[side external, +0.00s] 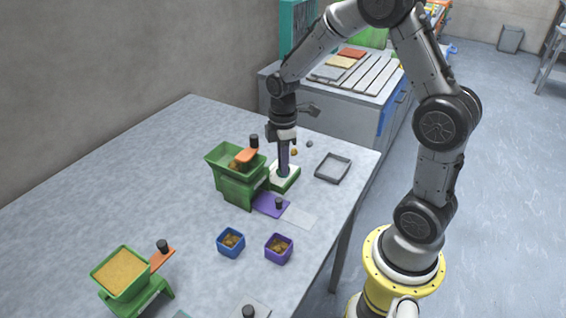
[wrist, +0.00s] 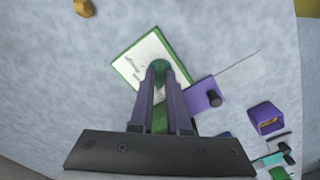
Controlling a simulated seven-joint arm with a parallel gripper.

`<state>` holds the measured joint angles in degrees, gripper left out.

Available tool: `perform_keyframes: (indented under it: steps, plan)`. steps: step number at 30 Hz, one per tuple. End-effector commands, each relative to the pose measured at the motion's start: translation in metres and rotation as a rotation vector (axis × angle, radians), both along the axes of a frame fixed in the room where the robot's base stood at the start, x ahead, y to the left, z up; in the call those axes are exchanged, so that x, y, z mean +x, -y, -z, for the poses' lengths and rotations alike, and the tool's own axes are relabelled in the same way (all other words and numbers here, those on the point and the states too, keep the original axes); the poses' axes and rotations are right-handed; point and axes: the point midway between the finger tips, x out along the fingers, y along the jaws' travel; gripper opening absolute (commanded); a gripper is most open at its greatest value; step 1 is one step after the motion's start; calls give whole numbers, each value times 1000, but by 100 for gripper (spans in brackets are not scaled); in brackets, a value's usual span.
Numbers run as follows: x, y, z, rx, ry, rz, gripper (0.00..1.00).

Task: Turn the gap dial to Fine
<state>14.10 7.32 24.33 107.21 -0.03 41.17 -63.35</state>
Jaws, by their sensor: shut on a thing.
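The gap dial is a low box (side external: 291,183) with a white top and green sides, beside the green hopper. In the wrist view its white face (wrist: 140,63) carries small dark marks that I cannot read. A green knob (wrist: 159,65) stands on that face. My gripper (side external: 284,173) points straight down onto the box and is shut on the knob. In the wrist view the two purple-grey fingers (wrist: 160,75) lie on either side of the knob and hide part of it. Which mark the knob points to cannot be told.
A green hopper (side external: 236,187) with an orange slide stands just left of the dial. A purple slide plate (side external: 266,204) with a black knob, a blue bin (side external: 230,243) and a purple bin (side external: 279,249) lie in front. A grey tray (side external: 333,167) is right. Another powder-filled hopper (side external: 124,272) stands front left.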

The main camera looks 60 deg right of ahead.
Motion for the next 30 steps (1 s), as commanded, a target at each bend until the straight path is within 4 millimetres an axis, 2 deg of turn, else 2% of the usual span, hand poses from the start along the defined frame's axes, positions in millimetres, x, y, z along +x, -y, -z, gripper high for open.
perform_keyframes:
  steps: [17, 18, 22, 30]
  plan:
    - [1, 0, -2, 0, 5, -31, 0]
    - [1, 0, -2, 0, 5, -31, 22]
    - [1, 0, -1, 0, 4, -30, 45]
    - [0, 0, -1, 0, 1, -28, 45]
